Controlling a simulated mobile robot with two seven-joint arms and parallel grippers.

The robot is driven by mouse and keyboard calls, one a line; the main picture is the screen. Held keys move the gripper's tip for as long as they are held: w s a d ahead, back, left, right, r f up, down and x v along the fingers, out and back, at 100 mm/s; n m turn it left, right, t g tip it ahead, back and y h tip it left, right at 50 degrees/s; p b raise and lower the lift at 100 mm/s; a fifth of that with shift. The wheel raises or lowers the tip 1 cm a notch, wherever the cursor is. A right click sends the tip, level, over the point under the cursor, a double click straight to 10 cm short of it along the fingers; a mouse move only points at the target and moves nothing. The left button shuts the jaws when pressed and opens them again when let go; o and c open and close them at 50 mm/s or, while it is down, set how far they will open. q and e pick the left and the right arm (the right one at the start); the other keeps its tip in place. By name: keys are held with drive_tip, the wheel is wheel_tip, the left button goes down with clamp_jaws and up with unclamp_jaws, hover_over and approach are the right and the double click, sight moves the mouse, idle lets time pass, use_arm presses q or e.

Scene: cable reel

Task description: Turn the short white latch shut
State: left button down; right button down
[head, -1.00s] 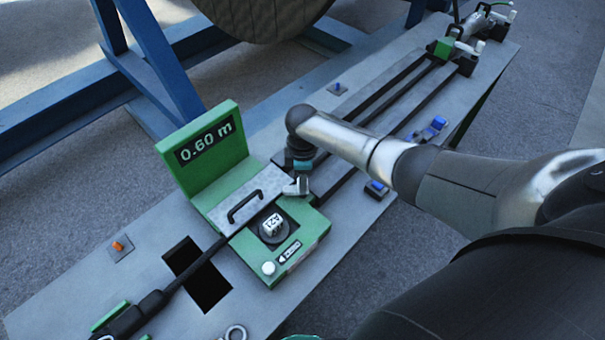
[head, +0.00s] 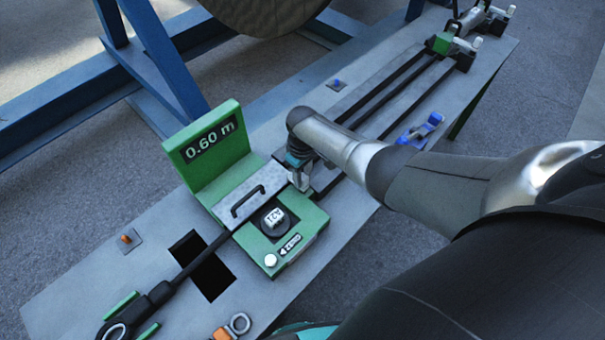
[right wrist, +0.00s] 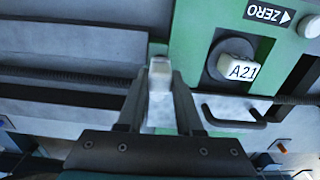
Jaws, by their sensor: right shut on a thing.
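The short white latch (right wrist: 160,78) is between the two dark fingers of my right gripper (right wrist: 158,90) in the right wrist view. The fingers are shut on it. In the head view my right gripper (head: 300,178) is at the right end of the grey hinged plate on the green meter box (head: 308,228), and it mostly hides the latch. The plate carries a black handle (head: 247,201) and lies across the box and the black cable. The latch's exact angle is hard to tell. My left gripper is not in view.
A white block marked A21 (head: 275,219) sits on the box's dark round base, beside a white button (head: 270,260). A green display (head: 207,146) reads 0.60 m. A dark opening (head: 207,272) lies left of the box. Blue clamp parts (head: 420,131) lie on the right.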

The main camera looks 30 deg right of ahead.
sight(303, 176)
drive_tip(key=shift+m, duration=0.3)
drive_tip(key=c, duration=0.6)
unclamp_jaws()
drive_tip(key=shift+o, duration=0.2)
drive_tip(key=shift+r+p, duration=0.45)
drive_tip(key=shift+r, duration=0.25)
wheel_tip(303, 176, up, 14)
drive_tip(key=p, duration=0.3)
drive_tip(key=shift+p, duration=0.35)
